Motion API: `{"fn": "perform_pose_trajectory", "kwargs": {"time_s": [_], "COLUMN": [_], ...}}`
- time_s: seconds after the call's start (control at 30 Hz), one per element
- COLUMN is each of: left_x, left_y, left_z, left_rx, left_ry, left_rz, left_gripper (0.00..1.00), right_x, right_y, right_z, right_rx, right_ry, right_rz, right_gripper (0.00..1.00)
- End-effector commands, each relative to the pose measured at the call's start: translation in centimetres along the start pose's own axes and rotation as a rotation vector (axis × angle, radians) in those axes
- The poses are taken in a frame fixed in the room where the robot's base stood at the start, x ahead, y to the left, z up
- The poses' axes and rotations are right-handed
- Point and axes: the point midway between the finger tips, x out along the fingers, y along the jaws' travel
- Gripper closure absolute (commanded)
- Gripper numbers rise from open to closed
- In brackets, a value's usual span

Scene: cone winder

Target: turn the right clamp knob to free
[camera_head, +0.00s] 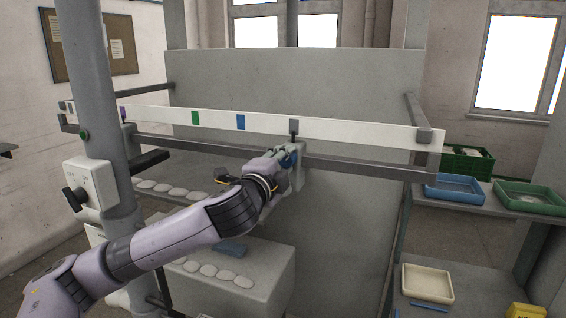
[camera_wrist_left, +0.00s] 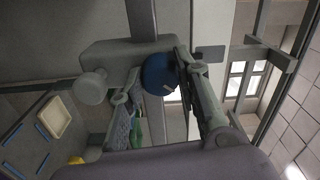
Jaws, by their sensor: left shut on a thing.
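The clamp block (camera_head: 298,175) sits on the dark rail near the middle of the head view, with a grey pointer (camera_head: 294,126) standing up against the white scale strip. A dark blue round knob (camera_wrist_left: 158,73) is on this block, and part of it shows in the head view (camera_head: 289,159). My left gripper (camera_head: 286,157) is at the block, shut on the blue knob. In the left wrist view its fingers (camera_wrist_left: 160,82) lie on either side of the knob. A white mark shows on the knob; its exact angle is hard to tell. My right gripper is not in view.
The white scale strip (camera_head: 350,132) carries green and blue marks. A grey round knob (camera_wrist_left: 92,87) projects from the block beside the blue one. A switch box (camera_head: 91,190) with a black handle is at left. Blue tray (camera_head: 453,196) and green tray (camera_head: 530,203) stand on the right shelf.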

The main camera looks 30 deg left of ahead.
Motion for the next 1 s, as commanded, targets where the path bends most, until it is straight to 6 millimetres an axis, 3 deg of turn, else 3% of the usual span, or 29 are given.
{"fn": "perform_pose_trajectory", "kwargs": {"time_s": [0.03,0.07,0.33,0.7,1.0], "left_x": [0.0,0.0,0.0,-0.4,-4.9], "left_y": [0.0,0.0,0.0,0.0,0.1], "left_z": [0.0,0.0,0.0,0.0,0.0], "left_rx": [0.003,0.003,0.001,0.0,0.005], "left_ry": [-0.001,-0.001,0.0,0.0,0.001], "left_rz": [0.0,0.0,0.0,0.0,0.001], "left_gripper": [0.97,0.68,0.5,0.49,0.49], "right_x": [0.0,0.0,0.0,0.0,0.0], "right_y": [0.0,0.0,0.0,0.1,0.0], "right_z": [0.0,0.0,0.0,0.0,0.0], "right_rx": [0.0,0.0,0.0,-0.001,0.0], "right_ry": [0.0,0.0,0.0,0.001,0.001], "right_rz": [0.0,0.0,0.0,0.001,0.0], "right_gripper": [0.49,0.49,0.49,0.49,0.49]}}
